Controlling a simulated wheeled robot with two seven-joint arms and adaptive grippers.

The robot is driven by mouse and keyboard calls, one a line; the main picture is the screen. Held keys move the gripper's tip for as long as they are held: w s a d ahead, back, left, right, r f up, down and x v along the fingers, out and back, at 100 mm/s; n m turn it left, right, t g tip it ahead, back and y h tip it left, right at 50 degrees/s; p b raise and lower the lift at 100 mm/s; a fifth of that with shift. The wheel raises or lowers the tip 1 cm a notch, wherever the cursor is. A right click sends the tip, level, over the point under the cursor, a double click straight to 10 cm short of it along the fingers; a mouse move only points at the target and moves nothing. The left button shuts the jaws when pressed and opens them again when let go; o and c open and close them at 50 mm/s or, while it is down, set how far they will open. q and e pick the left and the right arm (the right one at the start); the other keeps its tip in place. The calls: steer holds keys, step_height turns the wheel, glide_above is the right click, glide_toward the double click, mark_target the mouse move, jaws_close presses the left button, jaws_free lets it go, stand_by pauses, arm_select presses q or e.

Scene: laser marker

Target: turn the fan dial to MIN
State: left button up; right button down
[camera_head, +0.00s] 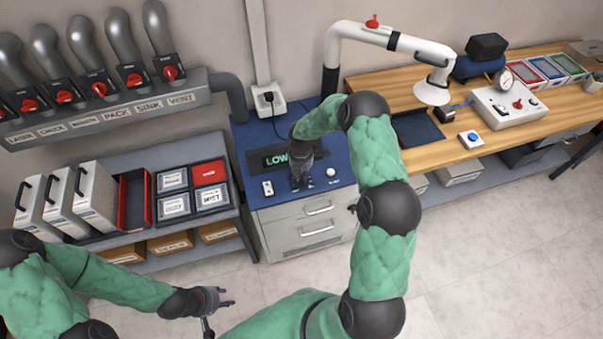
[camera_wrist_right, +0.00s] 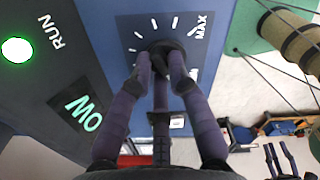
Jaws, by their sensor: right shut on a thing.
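The fan dial (camera_wrist_right: 168,45) is a dark round knob on a blue panel (camera_wrist_right: 129,22), with white tick marks around its upper left and the word MAX to its upper right. The MIN mark is not visible, and I cannot make out the dial's pointer. My right gripper (camera_wrist_right: 161,60) is shut on the dial, with its fingertips against the knob's sides. In the head view, my right gripper (camera_head: 301,180) reaches down to the blue-topped cabinet and hides the dial. My left gripper (camera_head: 218,303) is open and empty, low over the floor, away from the cabinet.
A display (camera_head: 272,157) reading LOW partly hides behind my right gripper. A white fume arm (camera_head: 397,42) and wooden bench (camera_head: 447,148) stand right; a shelf (camera_head: 130,239) stands left.

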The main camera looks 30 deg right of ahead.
steer(key=shift+n, duration=1.5)
steer(key=shift+a+p, duration=0.1)
steer(key=shift+p, duration=0.2)
steer(key=c, duration=1.2)
jaws_free()
step_height(320, 180, up, 12)
